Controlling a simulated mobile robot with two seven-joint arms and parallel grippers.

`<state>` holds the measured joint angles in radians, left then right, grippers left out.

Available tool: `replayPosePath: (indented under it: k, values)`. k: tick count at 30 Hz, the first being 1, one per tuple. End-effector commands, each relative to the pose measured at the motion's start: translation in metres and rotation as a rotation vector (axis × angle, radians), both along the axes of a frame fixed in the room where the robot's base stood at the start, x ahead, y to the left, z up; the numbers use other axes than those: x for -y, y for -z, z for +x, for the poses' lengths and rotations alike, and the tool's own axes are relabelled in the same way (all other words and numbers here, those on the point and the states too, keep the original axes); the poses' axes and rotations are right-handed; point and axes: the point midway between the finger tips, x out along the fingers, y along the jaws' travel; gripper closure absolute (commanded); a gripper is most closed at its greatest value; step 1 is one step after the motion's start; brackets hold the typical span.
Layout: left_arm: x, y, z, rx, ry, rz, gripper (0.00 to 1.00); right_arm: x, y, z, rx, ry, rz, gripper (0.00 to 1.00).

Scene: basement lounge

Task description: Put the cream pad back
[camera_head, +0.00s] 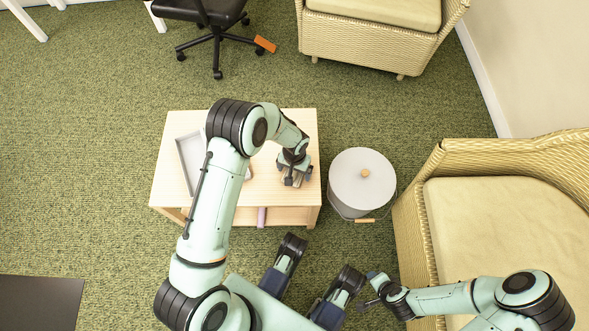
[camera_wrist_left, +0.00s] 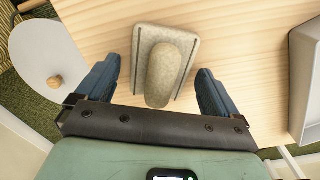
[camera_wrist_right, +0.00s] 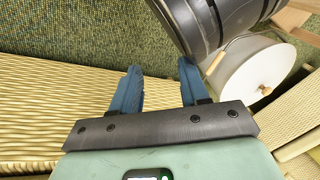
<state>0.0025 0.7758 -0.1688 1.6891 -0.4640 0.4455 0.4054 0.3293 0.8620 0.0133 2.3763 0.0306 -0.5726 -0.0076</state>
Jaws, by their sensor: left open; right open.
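The cream pad (camera_wrist_left: 187,45), a beige flat plate with a rounded raised grip on top, lies on the light wooden table in the left wrist view. In the head view it shows only in part, under my left gripper (camera_head: 293,176). My left gripper is open above the pad, with one finger on each side of the raised grip and gaps on both sides. My right gripper (camera_head: 367,289) is open and empty, in front of the wicker armchair, away from the table.
A grey-white tray (camera_head: 183,165) lies on the left of the wooden table (camera_head: 165,185), partly behind my left arm. A round white-lidded bin (camera_head: 350,185) stands right of the table. A wicker armchair (camera_head: 415,215) is at the right. Open carpet lies left.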

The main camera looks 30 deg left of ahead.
Motion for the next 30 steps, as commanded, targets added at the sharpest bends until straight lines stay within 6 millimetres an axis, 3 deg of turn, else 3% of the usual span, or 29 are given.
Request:
replayPosePath:
  k: [4, 8, 18, 24, 30]
  values:
    - [0.000, -0.014, 0.001, 0.003, 0.000, 0.000, 0.05, -0.002, -0.009, 0.008, 0.027, -0.002, 0.000, 0.55]
    - [0.000, -0.041, 0.001, 0.005, -0.001, 0.000, 0.05, -0.003, -0.024, 0.021, 0.073, -0.004, -0.003, 0.55]
    - [0.000, -0.108, 0.001, 0.003, -0.001, -0.001, 0.05, -0.017, -0.040, -0.005, 0.004, -0.030, 0.032, 0.55]
    - [0.000, -0.122, 0.001, 0.001, 0.000, 0.000, 0.05, -0.021, -0.043, -0.012, -0.016, -0.038, 0.042, 0.55]
    - [0.000, -0.123, 0.000, 0.000, 0.000, 0.000, 0.05, -0.021, -0.043, -0.013, -0.018, -0.038, 0.043, 0.55]
